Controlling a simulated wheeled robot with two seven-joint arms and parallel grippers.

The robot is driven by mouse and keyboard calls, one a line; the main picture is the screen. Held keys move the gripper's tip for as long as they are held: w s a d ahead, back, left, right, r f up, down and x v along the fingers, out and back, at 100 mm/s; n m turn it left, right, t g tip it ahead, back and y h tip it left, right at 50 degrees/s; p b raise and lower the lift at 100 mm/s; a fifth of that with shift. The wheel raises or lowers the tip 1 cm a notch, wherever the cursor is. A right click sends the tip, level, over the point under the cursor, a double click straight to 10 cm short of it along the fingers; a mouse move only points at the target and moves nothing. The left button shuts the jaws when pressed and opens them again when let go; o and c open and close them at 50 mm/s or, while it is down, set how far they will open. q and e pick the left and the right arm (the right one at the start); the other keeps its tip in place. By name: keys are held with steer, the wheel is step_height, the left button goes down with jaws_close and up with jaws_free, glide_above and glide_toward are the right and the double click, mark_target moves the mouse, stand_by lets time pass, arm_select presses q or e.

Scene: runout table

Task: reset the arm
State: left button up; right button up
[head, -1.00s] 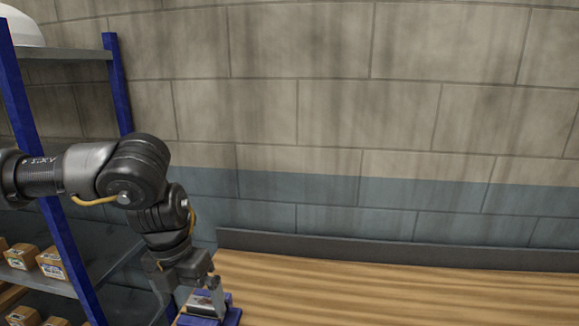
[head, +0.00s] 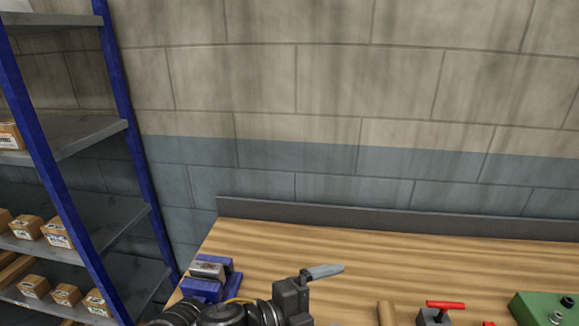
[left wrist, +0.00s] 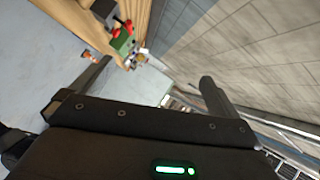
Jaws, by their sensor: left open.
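My left arm comes in along the bottom of the head view, low over the left part of the wooden table (head: 260,262). Its left gripper (head: 318,274) points to the right, with one light grey finger showing plainly. In the left wrist view the left gripper (left wrist: 155,75) has its two fingers wide apart, with nothing between them. My right gripper is not in view.
A blue-framed shelf rack (head: 75,228) with several small boxes stands at the left. A red-handled tool (head: 445,307) and a green box (head: 540,308) lie at the table's right front. A dark ledge (head: 400,220) runs along the wall. The table's middle back is clear.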

arm_select(q)
steer(key=a+f+n+t+y, duration=0.4)
steer(key=a+f+n+y, duration=0.5)
steer(key=a+f+n, duration=0.55)
steer(key=s+a+f+n+g+y, duration=0.3)
steer(key=s+a+f+n, duration=0.25)
steer(key=s+a, duration=0.3)
steer(key=s+a+f+n+g+y, duration=0.2)
steer(key=s+a+f+n+g, duration=0.3)
steer(key=s+a, duration=0.35)
steer(key=s+f+b, duration=0.3)
steer(key=f+b, duration=0.3)
steer(key=f, duration=2.9)
steer(key=s+a+f+g+b, duration=0.1)
steer(key=s+a+f+b, duration=0.2)
steer(key=s+f, duration=1.3)
steer(key=shift+f+m+g+b, duration=0.3)
steer(key=shift+f+b, duration=0.2)
steer(key=shift+f, duration=0.45)
